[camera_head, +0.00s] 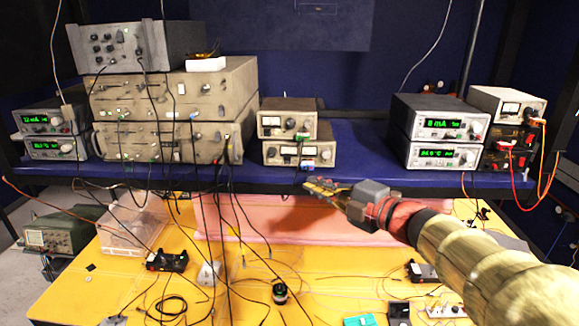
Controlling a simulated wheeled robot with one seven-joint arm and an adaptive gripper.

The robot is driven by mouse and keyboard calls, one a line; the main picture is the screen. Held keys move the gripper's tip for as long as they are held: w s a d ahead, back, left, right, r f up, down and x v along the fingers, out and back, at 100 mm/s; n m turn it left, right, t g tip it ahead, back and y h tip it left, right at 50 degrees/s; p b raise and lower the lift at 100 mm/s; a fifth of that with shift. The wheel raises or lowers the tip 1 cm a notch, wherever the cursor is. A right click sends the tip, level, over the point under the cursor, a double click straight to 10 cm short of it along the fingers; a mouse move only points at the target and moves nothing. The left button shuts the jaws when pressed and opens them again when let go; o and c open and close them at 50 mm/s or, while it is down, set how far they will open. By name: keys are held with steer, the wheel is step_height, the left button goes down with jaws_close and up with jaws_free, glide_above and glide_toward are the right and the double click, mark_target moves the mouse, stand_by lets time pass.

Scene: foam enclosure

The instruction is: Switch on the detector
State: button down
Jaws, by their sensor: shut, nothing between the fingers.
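No label that I can read marks which instrument is the detector. In the head view, two small beige meter boxes, upper (287,118) and lower (299,152), are stacked on the blue shelf. Right of them stand two grey units with lit green displays, upper (437,117) and lower (441,155). Large beige instruments with knobs, upper (175,88) and lower (170,140), fill the shelf's left side. My gripper (312,187) is shut and empty. It points left, just below the shelf's front edge and the lower meter box, apart from it in the picture.
A yellow table (185,290) with cables and small devices lies below. A pink foam block (290,225) is behind my gripper. Loose cables hang at the left over the shelf edge. Two more lit units, upper (48,120) and lower (55,147), stand far left.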

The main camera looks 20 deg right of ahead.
mark_target(290, 176)
steer(key=shift+w, duration=0.1)
steer(key=p+x, duration=0.1)
steer(key=x, duration=0.3)
steer(key=d+p+x, duration=0.1)
steer(key=x, duration=0.3)
steer(key=w+d+p+x, duration=0.1)
steer(key=x, duration=0.3)
steer(key=shift+w+f, duration=0.15)
steer(key=shift+w, duration=0.3)
steer(key=shift+d, duration=0.1)
steer(key=shift+f, duration=0.15)
